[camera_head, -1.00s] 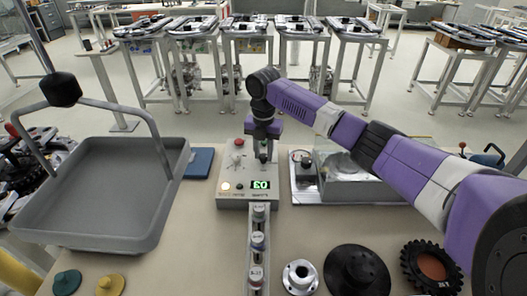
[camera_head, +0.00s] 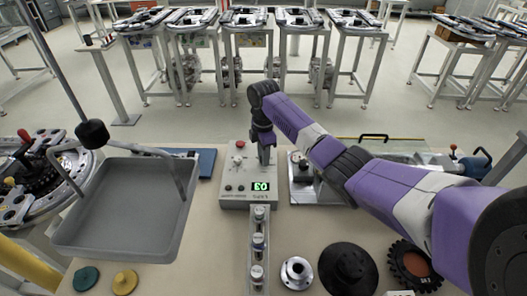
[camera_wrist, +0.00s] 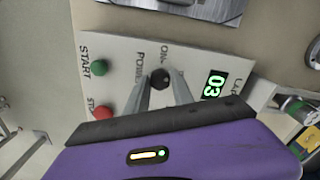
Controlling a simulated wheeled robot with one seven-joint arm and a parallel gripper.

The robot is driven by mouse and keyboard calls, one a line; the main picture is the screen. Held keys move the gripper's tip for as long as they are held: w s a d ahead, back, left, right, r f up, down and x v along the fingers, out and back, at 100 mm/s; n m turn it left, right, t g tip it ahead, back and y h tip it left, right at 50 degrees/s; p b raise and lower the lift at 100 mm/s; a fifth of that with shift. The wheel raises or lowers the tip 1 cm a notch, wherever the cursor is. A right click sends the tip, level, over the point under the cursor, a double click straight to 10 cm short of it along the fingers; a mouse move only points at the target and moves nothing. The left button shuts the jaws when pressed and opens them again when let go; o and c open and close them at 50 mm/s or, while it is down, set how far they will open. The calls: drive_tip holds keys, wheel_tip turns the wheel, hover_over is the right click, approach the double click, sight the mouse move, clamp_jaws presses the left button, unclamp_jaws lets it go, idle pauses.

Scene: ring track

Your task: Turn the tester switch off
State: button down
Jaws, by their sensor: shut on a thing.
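The tester (camera_head: 234,203) is a pale box at the middle of the bench, with a lit green display (camera_head: 261,186) reading 03. In the wrist view its panel (camera_wrist: 120,58) shows a green START button (camera_wrist: 99,68), a red stop button (camera_wrist: 102,112) and a dark round power switch knob (camera_wrist: 160,77) marked ON on one side. My gripper (camera_wrist: 162,84) points down at the panel, its two grey fingers closed on either side of this knob. In the head view my gripper (camera_head: 264,155) covers the switch.
A grey tray (camera_head: 120,205) with a raised handle stands left of the tester. A clear-topped fixture (camera_head: 310,190) stands right. A rack of small vials (camera_head: 258,250), a metal flange (camera_head: 297,273) and a black disc (camera_head: 348,268) lie in front.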

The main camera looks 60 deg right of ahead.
drive_tip(key=m+p, duration=0.3)
drive_tip(key=m, duration=0.3)
drive_tip(key=shift+r, duration=0.1)
drive_tip(key=shift+m, duration=0.3)
idle(0.3)
drive_tip(key=c, duration=1.1)
unclamp_jaws()
wheel_tip(320, 180, up, 8)
drive_tip(key=shift+f+b, duration=0.15)
drive_tip(key=shift+b, duration=0.45)
drive_tip(key=shift+s, duration=0.1)
